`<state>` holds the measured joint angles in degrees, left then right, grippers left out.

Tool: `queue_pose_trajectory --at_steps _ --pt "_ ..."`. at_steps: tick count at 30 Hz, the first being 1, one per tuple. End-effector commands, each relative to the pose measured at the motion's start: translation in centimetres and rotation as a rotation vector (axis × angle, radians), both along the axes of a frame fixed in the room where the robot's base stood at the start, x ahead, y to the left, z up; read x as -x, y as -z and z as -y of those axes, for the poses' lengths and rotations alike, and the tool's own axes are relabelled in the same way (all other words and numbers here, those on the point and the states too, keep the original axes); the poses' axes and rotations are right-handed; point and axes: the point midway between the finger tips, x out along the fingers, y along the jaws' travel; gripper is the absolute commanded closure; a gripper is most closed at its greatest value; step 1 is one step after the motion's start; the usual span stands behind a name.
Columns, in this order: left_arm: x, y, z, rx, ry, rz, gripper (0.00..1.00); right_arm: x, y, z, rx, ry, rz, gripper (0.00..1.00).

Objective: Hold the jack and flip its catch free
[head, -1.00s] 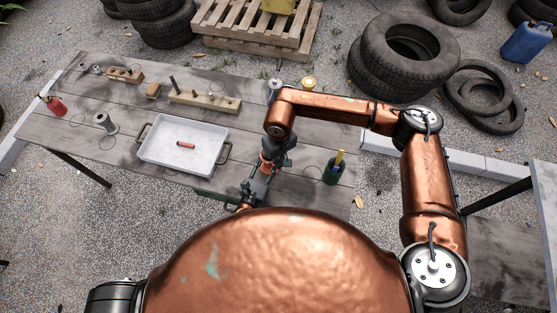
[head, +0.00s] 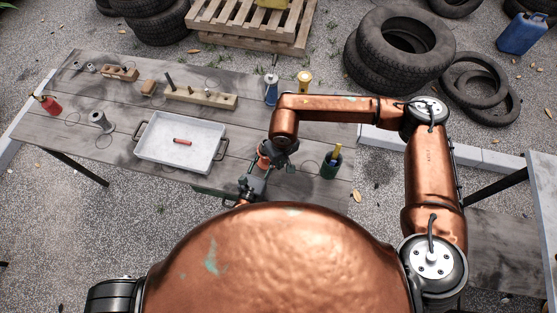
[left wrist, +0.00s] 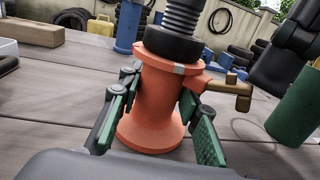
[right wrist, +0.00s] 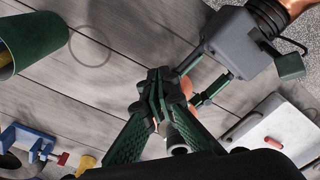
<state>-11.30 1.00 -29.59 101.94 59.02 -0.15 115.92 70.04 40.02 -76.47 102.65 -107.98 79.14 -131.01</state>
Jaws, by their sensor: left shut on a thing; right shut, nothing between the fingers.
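The orange jack (left wrist: 155,105) stands upright on the table in the left wrist view, with a dark ribbed screw on top. My left gripper (left wrist: 160,122) is shut on the jack body, one green-padded finger on each side. In the head view the jack (head: 264,160) is partly hidden by my right arm, above my left gripper (head: 252,186). My right gripper (right wrist: 156,88) is shut and empty, its fingertips together close to the jack; whether it touches the catch is unclear.
A green cup (head: 331,166) stands right of the jack. A white tray (head: 158,157) holding a small red piece lies to the left. A blue object (head: 271,90) and a yellow-topped one (head: 304,82) stand behind. Bare planks lie between.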

Motion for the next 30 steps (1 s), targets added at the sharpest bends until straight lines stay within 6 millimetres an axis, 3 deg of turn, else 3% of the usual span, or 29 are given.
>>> queue_pose_trajectory --at_steps 21,30 --pt "0.01 0.05 -0.03 0.000 0.000 -0.001 1.00 0.21 0.23 0.12 0.000 0.000 0.000 1.00" --pt "0.01 0.05 -0.02 0.000 0.000 -0.001 1.00 -0.63 -0.06 -0.32 0.000 0.000 0.000 1.00"
